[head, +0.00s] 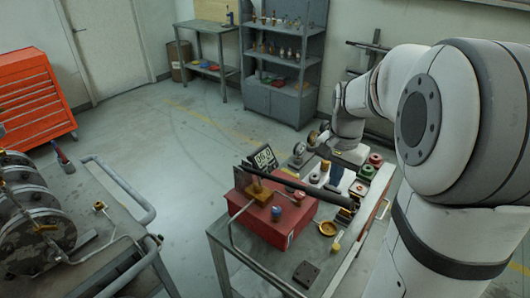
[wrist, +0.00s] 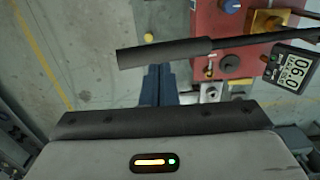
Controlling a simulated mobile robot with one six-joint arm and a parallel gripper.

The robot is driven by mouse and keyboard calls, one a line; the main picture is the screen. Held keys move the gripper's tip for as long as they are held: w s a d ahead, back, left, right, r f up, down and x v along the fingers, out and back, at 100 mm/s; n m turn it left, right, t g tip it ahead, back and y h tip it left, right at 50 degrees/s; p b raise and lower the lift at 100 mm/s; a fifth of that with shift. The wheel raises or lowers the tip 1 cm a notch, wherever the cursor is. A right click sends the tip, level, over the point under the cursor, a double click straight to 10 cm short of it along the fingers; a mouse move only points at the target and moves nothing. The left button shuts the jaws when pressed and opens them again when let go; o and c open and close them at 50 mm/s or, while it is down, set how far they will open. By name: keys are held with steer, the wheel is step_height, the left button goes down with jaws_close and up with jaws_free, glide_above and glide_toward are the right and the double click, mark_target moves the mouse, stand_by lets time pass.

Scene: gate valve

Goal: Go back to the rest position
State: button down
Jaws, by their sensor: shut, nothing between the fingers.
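My gripper (head: 336,174) is over the work cart at the centre right of the head view, with its blue fingers together and empty. The fingers (wrist: 158,86) also show in the wrist view, close beside a dark bar handle (wrist: 165,53). I cannot tell whether they touch it. The dark bar (head: 305,187) lies across a red box (head: 292,222) on the cart. My arm reaches in from the right of the head view.
The cart (head: 240,262) also carries a digital display (head: 264,158), a yellow block (head: 258,192), a brass ring (head: 327,228) and small parts. A railed cart with metal discs (head: 35,235) stands left. A red tool chest (head: 32,97) and grey shelf (head: 283,60) stand behind. Floor between is clear.

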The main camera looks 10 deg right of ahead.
step_height(320, 180, up, 2)
steer(key=shift+p, duration=0.4)
steer(key=shift+f, duration=0.1)
